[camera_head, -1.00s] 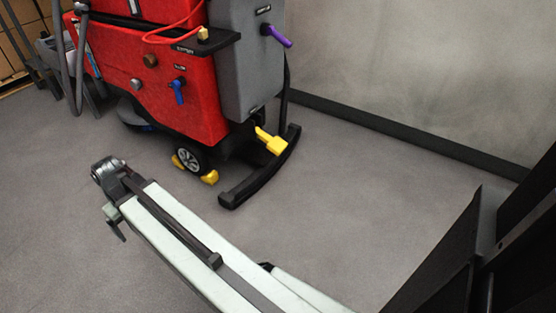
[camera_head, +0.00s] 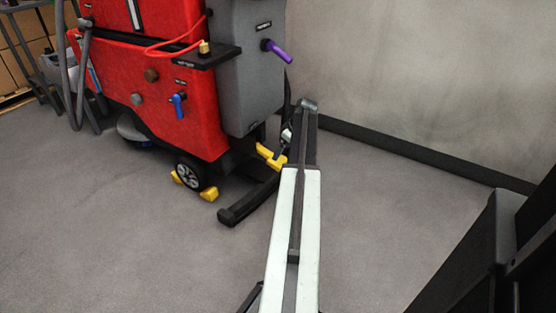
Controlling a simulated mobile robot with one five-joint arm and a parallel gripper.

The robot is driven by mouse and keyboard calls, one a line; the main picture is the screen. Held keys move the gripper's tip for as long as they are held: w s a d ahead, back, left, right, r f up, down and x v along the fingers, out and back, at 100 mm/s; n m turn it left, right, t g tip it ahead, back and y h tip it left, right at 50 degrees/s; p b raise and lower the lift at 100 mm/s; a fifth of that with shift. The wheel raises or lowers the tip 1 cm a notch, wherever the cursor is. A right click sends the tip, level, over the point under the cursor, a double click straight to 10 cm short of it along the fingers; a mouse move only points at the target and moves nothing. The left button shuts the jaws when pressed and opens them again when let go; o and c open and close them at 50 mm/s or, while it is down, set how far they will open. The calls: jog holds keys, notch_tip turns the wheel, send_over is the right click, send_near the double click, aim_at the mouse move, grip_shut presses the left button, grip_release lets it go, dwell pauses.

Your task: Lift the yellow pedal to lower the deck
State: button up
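The yellow pedal (camera_head: 267,154) sticks out low at the rear of the red and grey scrubber (camera_head: 165,85), above the black curved squeegee bar (camera_head: 250,199). My arm reaches forward from the bottom of the picture, and its far end stands just right of the pedal. My gripper (camera_head: 283,147) hangs under the arm's end, small and partly hidden, at or very near the pedal's outer end. I cannot tell whether it touches the pedal or whether its fingers are open.
A wheel (camera_head: 189,176) with yellow chocks (camera_head: 209,194) stands left of the bar. A purple lever (camera_head: 277,50) and a blue valve handle (camera_head: 178,104) stick out above. The wall with its dark baseboard (camera_head: 420,163) runs behind at right. Floor is clear at left front.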

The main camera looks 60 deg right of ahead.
aim_at(269, 155)
jog(key=b+x, duration=0.7)
jog(key=x, duration=0.1)
jog(key=shift+f, duration=0.1)
